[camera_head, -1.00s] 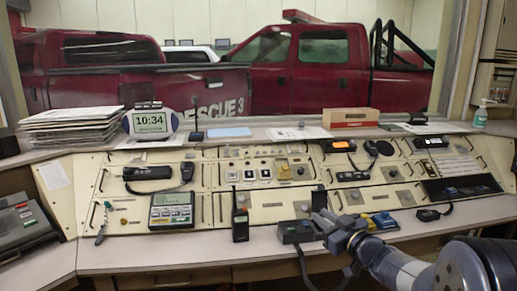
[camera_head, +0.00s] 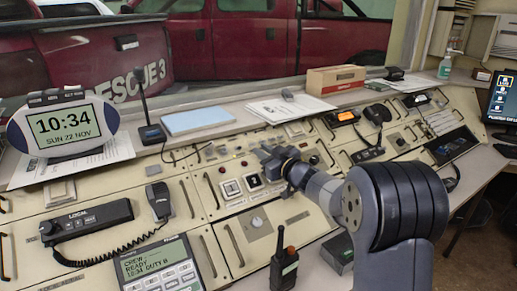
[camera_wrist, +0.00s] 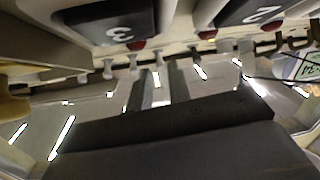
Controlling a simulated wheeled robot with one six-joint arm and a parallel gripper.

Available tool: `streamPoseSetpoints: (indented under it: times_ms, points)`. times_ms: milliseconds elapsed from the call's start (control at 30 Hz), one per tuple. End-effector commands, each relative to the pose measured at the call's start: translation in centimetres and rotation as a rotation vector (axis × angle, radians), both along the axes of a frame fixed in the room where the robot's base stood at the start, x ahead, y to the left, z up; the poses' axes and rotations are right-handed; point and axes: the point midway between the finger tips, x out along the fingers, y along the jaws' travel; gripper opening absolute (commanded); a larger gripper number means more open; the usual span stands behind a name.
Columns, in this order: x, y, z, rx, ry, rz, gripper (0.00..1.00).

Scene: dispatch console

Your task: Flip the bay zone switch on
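Two numbered dark rocker switches show upside down in the wrist view, one marked 3 (camera_wrist: 112,22) and one marked 2 (camera_wrist: 252,12). A row of small pale toggle levers (camera_wrist: 108,69) lies behind them, with small red lamps between. I cannot read which switch is the bay zone switch. In the head view the white-framed rockers (camera_head: 231,189) sit in the middle of the console. My gripper (camera_wrist: 160,72) points at the toggle row, its two dark fingers apart with a narrow gap. In the head view my gripper (camera_head: 264,156) is just behind the rockers, its fingertips partly hidden.
A radio handset (camera_head: 284,268) stands at the console's front edge. A desk microphone (camera_head: 152,134), a blue pad (camera_head: 198,121) and a cardboard box (camera_head: 336,79) stand on the shelf behind. Metal pull handles (camera_head: 212,190) stick up beside the rockers.

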Motion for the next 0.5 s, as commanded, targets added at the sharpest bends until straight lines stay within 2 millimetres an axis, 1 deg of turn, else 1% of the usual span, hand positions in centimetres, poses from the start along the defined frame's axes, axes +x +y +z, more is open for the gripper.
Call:
streamPoseSetpoints:
  times_ms: [100, 200, 500]
  points:
    - [1.1, 0.8, 0.0, 0.001, 0.001, 0.000, 0.19]
    - [1.6, 1.3, -0.1, 0.000, 0.001, 0.000, 0.19]
    - [1.8, 1.5, 0.0, -0.001, 0.001, -0.001, 0.19]
